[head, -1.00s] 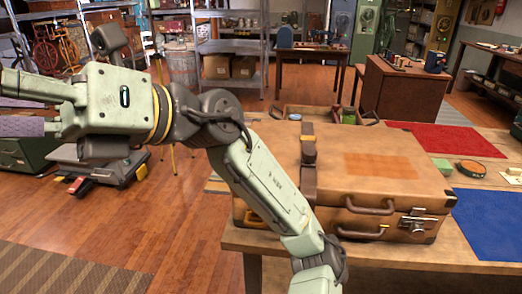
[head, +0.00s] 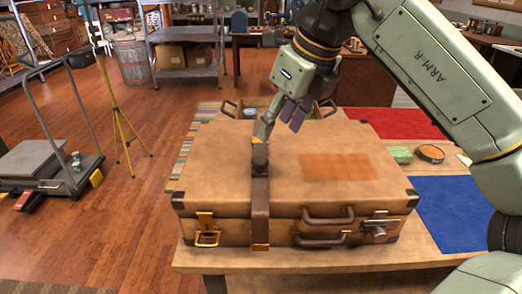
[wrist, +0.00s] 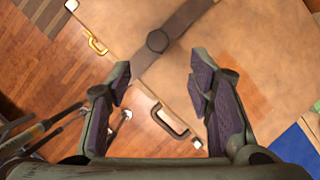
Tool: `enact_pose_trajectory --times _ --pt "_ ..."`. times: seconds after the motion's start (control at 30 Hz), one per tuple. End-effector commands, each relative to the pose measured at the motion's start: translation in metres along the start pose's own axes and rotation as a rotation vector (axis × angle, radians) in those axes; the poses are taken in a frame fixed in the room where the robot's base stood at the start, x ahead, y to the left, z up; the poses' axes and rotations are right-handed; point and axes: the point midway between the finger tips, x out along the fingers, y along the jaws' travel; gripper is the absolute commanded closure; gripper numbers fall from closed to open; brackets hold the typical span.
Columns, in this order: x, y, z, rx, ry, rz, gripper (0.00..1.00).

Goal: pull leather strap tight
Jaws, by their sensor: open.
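A tan leather suitcase (head: 225,160) with dark corner pieces lies closed on a wooden table. A brown leather strap (head: 260,210) runs over its lid and down its front, left of the middle, with brass-coloured fittings and a dark round piece (head: 258,167) on top. In the wrist view the strap (wrist: 185,18) crosses the lid diagonally, with the round piece just beyond my fingers. My gripper (head: 280,124) is above the back part of the lid, close to the strap. The wrist view shows its purple-padded fingers (wrist: 160,82) spread apart with nothing between them.
The table (head: 215,262) has a red cloth (head: 395,123) and a blue cloth (head: 455,212) to the right of the suitcase. A tripod (head: 122,125) and a grey cart (head: 40,165) stand on the left floor.

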Motion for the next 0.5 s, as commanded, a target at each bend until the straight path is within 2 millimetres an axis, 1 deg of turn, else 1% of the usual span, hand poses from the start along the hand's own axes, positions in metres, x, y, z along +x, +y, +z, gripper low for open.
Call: enact_pose_trajectory --times 0.17,0.3,0.5 --pt "0.029 0.002 0.001 -0.005 -0.001 0.007 0.52" --pt "0.057 0.002 0.002 -0.005 -0.001 0.009 0.52" --pt "0.087 0.003 0.002 -0.005 -0.003 0.008 0.52"
